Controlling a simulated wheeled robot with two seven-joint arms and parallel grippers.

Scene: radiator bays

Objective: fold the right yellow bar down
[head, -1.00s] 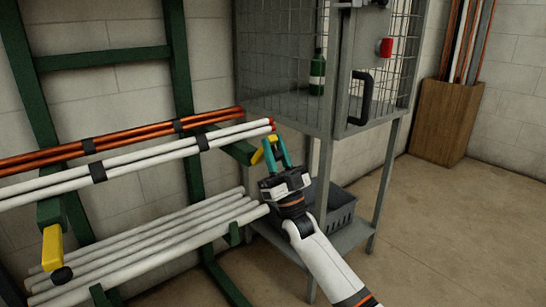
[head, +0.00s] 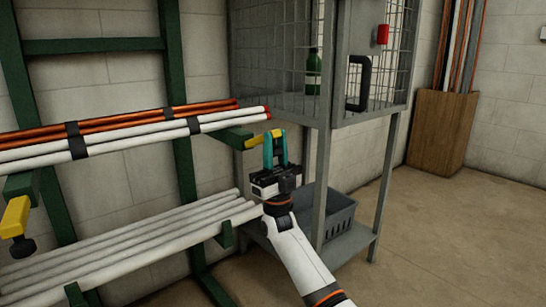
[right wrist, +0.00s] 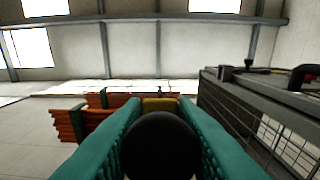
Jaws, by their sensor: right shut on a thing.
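The right yellow bar (head: 257,140) sits at the end of the upper green rack arm (head: 227,137), below the tips of the orange and white pipes. It slants outward, rising slightly to the right. My right gripper (head: 274,150) is at the bar's outer end, teal fingers pointing up. In the right wrist view the fingers close on the bar's black round knob (right wrist: 160,146), with the yellow bar (right wrist: 158,104) just beyond it. My left gripper is not in view.
Another yellow bar (head: 15,217) with a black knob hangs down at the left. White pipes (head: 130,240) lie on the lower arms. A wire cage cabinet (head: 335,112) stands close right of my gripper, above a grey crate (head: 335,215). Floor at right is clear.

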